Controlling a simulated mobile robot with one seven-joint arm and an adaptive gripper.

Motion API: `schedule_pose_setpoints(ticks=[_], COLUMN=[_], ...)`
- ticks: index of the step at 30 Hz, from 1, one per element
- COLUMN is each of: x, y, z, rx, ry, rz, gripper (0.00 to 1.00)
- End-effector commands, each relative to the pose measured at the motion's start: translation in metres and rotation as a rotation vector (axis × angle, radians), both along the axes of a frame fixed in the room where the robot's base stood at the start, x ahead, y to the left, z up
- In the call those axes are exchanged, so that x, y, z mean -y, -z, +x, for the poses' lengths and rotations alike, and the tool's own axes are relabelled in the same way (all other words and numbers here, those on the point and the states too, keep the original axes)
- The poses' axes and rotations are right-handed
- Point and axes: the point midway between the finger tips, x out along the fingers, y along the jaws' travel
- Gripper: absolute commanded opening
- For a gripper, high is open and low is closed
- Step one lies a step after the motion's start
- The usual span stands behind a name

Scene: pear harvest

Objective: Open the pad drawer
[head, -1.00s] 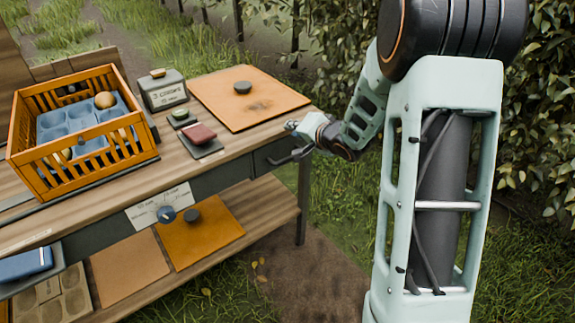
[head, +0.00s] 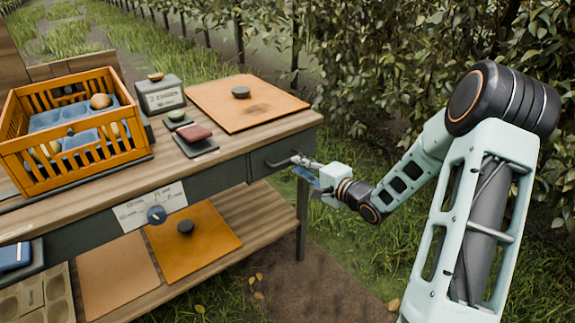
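The pad drawer (head: 262,169) is a dark grey front at the right end of the workbench, under the tabletop. It looks flush with the bench front. Its dark bar handle (head: 280,164) sticks out toward the right. My gripper (head: 298,160) reaches in from the right, low beside the bench corner, with its fingertips at the right end of the handle. The fingers are small here, and I cannot tell whether they touch or close around the bar. A bluish piece shows just under the fingers.
The bench (head: 225,148) carries an orange crate (head: 75,178), a grey labelled box (head: 162,97), a red pad (head: 195,132) and an orange board (head: 275,106). Boards lie on the lower shelf (head: 265,215). Grass is open right of the bench leg (head: 302,215).

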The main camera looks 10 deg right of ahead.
Motion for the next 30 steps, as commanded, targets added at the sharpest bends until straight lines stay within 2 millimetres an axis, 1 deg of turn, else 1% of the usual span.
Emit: schedule_pose_setpoints(ticks=[1, 3, 6, 9, 12, 22, 23, 27, 30], x=[-0.007, -0.012, -0.020, -0.024, -0.027, -0.029, -0.029, -0.029, -0.029], y=[0.005, 0.008, 0.011, 0.013, 0.013, 0.013, 0.013, 0.013, 0.013], z=[0.010, 0.021, 0.035, 0.046, 0.053, 0.056, 0.056, 0.056, 0.056], rx=[0.001, 0.001, 0.001, 0.000, 0.000, 0.000, 0.000, 0.000, 0.000], ry=[-0.004, -0.003, -0.003, -0.001, 0.000, 0.000, 0.000, 0.000, 0.000], rz=[-0.001, -0.001, -0.001, -0.001, -0.001, -0.001, -0.001, -0.001, -0.001], gripper=[0.17, 0.17, 0.17, 0.17, 0.17, 0.17, 0.15, 0.00, 0.00])
